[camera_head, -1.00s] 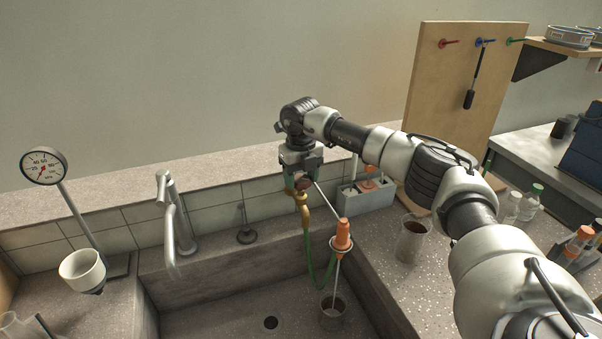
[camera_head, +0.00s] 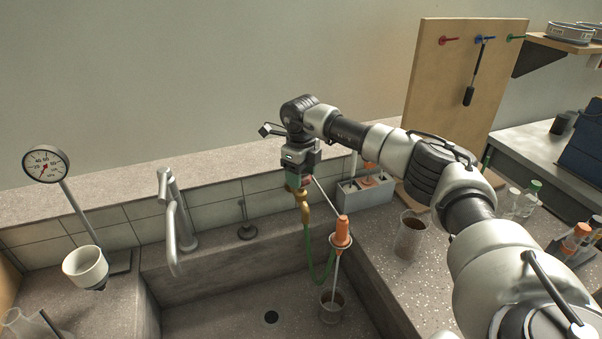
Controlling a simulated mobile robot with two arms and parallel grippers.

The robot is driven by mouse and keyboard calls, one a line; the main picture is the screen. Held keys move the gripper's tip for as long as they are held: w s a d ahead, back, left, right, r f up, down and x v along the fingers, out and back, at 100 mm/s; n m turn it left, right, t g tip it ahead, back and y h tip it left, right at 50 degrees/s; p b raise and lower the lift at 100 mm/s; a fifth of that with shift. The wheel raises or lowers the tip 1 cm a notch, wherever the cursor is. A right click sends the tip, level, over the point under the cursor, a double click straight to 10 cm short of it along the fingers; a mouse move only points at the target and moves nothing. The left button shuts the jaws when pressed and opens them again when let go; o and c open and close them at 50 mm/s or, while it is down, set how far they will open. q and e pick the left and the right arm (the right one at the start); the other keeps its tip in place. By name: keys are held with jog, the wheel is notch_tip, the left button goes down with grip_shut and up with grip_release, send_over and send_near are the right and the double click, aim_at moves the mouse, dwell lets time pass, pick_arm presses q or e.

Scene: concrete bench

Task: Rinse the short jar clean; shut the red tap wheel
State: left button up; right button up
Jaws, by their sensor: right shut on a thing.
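My right gripper (camera_head: 298,176) points down over the brass tap (camera_head: 303,206) at the sink's back right. It is shut on the tap's top, where the red tap wheel would be; the gripper hides nearly all of it. A green hose (camera_head: 312,262) hangs from the tap. A short jar (camera_head: 332,309) stands in the sink. An orange fitting (camera_head: 341,232) is above it, with a thin pale line running down into the jar; I cannot tell whether that is a rod or water. My left gripper is not in view.
A grey faucet (camera_head: 176,220) and a gauge (camera_head: 45,164) on a post stand left. A jar with brown contents (camera_head: 411,236) stands on the right counter beside my right arm. A grey box (camera_head: 366,192) sits behind it. The sink floor around the drain (camera_head: 271,317) is clear.

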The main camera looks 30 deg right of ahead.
jog(key=o, duration=0.9)
notch_tip(320, 180, up, 11)
jog(key=shift+f+b, duration=0.1)
jog(key=shift+b, duration=0.5)
